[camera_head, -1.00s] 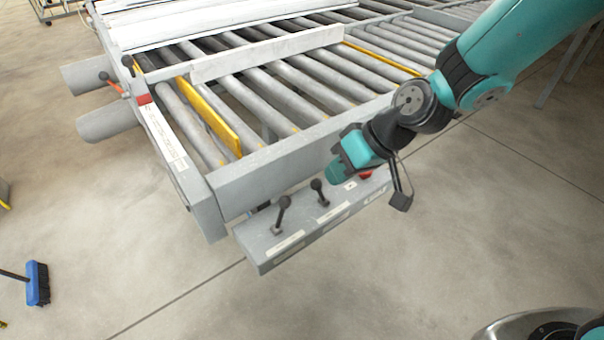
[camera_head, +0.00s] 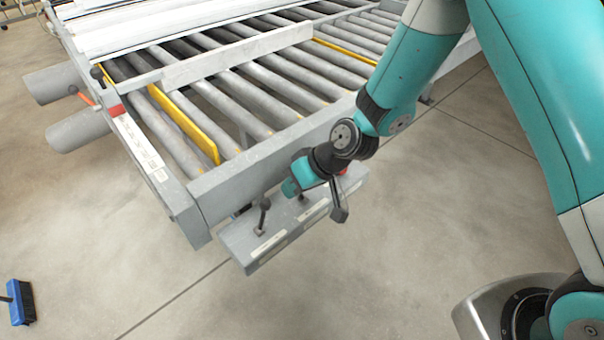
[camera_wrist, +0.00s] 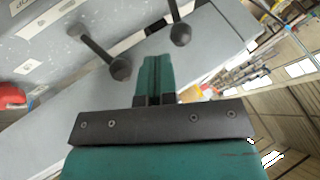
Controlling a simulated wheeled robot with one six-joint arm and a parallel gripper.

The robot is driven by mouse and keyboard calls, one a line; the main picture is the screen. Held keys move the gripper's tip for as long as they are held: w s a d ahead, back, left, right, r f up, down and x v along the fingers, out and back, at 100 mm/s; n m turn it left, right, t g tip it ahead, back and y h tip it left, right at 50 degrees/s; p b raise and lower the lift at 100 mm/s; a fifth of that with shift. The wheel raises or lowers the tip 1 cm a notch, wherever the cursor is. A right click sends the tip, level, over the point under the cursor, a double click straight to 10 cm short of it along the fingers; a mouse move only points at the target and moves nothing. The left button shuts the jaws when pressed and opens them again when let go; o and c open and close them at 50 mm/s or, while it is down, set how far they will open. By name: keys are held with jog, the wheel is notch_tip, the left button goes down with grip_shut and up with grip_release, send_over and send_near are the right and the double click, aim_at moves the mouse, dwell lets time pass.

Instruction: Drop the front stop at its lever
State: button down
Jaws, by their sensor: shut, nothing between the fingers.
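The grey control panel (camera_head: 283,238) juts from the bench's front corner. Its left lever (camera_head: 265,204) stands up with a black knob and also shows in the wrist view (camera_wrist: 180,35). A second lever (camera_wrist: 120,68) stands beside it, nearer the red button; in the head view my gripper partly hides it. My gripper (camera_head: 289,188) is at the panel by this second lever. In the wrist view its teal fingers (camera_wrist: 153,62) are shut and empty, between the two knobs in the picture; contact cannot be told. A yellow stop plate (camera_head: 183,123) stands above the front rollers.
A red button (camera_wrist: 12,97) is on the panel. A pale bar (camera_head: 238,56) lies across the rollers, with another yellow strip (camera_head: 343,52) behind. An orange-red handle (camera_head: 85,97) is at the bench's left side. A blue broom (camera_head: 21,302) is on otherwise clear floor.

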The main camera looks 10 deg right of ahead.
aim_at(262, 217)
jog(key=shift+p+x, duration=0.5)
jog(key=shift+x, duration=1.65)
jog(key=shift+r, duration=0.1)
